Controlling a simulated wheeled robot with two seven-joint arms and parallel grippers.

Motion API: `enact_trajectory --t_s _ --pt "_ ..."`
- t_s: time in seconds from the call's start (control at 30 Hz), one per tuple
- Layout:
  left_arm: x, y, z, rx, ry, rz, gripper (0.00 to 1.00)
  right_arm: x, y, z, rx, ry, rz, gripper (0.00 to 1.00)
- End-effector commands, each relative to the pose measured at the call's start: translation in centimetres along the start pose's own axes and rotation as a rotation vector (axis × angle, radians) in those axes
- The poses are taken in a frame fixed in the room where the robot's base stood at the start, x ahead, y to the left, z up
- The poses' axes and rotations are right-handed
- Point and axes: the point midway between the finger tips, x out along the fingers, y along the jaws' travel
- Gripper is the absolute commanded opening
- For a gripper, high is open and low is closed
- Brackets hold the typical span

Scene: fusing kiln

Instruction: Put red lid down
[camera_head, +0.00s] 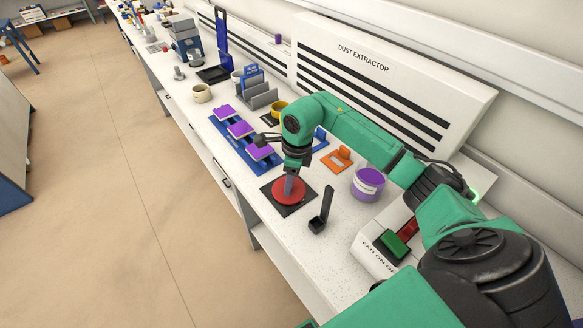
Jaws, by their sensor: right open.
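The red lid (289,193) is a round red disc lying flat on a dark square mat (268,189) on the white bench. My right gripper (291,178) points down from above at the middle of the lid, and it is open. A greyish upright piece shows between the gripper and the lid; I cannot tell if it is a knob or a finger. The wrist and arm hide part of this area. My left gripper is not in view.
A black scoop (321,211) lies close to the right of the mat. A blue tray (229,145) with purple-topped blocks, an orange holder (337,159) and a purple jar (367,184) are nearby. The white dust extractor (440,90) stands behind. A switch box (376,254) is at right.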

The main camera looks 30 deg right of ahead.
Motion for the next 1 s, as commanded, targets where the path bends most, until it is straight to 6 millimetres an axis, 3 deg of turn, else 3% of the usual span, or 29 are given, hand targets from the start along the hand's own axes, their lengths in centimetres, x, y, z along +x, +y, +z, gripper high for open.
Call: enact_trajectory --t_s 0.17,0.3,0.5,1.0 --pt "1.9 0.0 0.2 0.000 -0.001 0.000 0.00 -3.3 -0.2 0.0 0.000 -0.003 -0.009 0.53" --pt "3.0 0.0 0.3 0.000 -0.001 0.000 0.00 -7.3 -0.2 0.0 0.000 -0.004 -0.009 0.53" --pt "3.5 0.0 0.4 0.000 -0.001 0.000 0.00 -10.9 -0.1 0.0 0.001 -0.001 -0.004 0.53" --pt "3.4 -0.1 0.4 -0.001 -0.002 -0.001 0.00 -11.3 0.0 0.0 0.000 0.001 -0.001 0.53"
